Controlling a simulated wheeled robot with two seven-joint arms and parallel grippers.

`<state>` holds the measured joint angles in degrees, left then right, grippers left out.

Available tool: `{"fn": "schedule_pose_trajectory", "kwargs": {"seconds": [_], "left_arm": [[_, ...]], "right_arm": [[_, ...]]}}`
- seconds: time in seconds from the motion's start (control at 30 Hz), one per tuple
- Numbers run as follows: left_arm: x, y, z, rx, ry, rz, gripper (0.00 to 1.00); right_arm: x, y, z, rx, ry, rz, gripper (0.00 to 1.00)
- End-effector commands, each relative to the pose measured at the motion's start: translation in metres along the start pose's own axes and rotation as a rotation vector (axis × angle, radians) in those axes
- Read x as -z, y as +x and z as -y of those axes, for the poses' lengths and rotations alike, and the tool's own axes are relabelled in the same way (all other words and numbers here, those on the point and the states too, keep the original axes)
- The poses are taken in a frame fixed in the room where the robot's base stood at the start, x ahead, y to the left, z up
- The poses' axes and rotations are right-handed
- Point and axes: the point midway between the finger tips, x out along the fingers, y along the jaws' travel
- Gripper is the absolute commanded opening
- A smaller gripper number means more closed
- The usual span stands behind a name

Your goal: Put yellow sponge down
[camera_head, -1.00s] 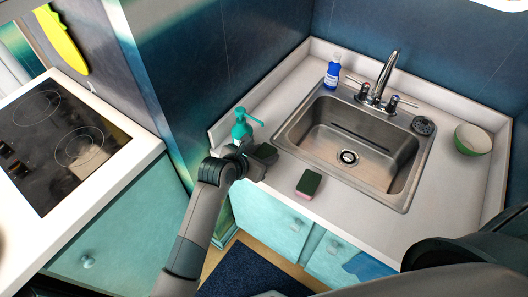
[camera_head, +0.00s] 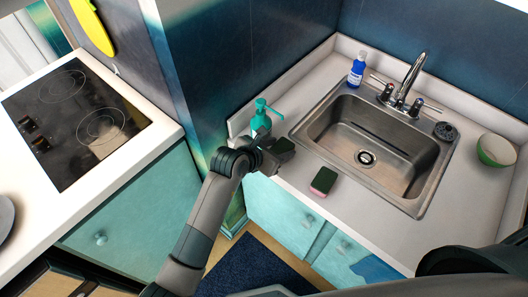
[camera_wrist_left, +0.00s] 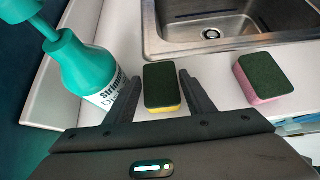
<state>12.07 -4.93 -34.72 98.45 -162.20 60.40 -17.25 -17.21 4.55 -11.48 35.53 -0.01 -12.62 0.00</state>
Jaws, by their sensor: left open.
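The yellow sponge (camera_wrist_left: 161,86) has a dark green scouring top and a yellow side. In the left wrist view it sits between the two fingers of my left gripper (camera_wrist_left: 162,92), which are open with a narrow gap beside it. It appears to rest on the white counter (camera_wrist_left: 118,26), though its underside is hidden. In the head view my left gripper (camera_head: 272,152) is over the counter's left part, by the teal soap dispenser (camera_head: 261,117). My right gripper is out of view.
A pink sponge with a green top (camera_head: 323,181) lies at the counter's front edge; the sink (camera_head: 340,155) is behind it. A blue bottle (camera_head: 356,70), a dark round scrubber (camera_head: 445,131) and a green bowl (camera_head: 496,150) stand around the sink. A stove (camera_head: 75,120) is left.

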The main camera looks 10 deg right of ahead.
Motion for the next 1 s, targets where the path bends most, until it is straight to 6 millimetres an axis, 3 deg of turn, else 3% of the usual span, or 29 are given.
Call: {"fn": "schedule_pose_trajectory", "kwargs": {"seconds": [0.6,1.0], "left_arm": [[0.0,-0.091,0.0,0.0,0.002,0.002,0.49],[0.0,-0.106,0.001,0.0,0.0,0.001,0.49]], "right_arm": [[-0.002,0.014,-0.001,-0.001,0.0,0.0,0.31],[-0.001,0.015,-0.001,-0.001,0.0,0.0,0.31]]}}
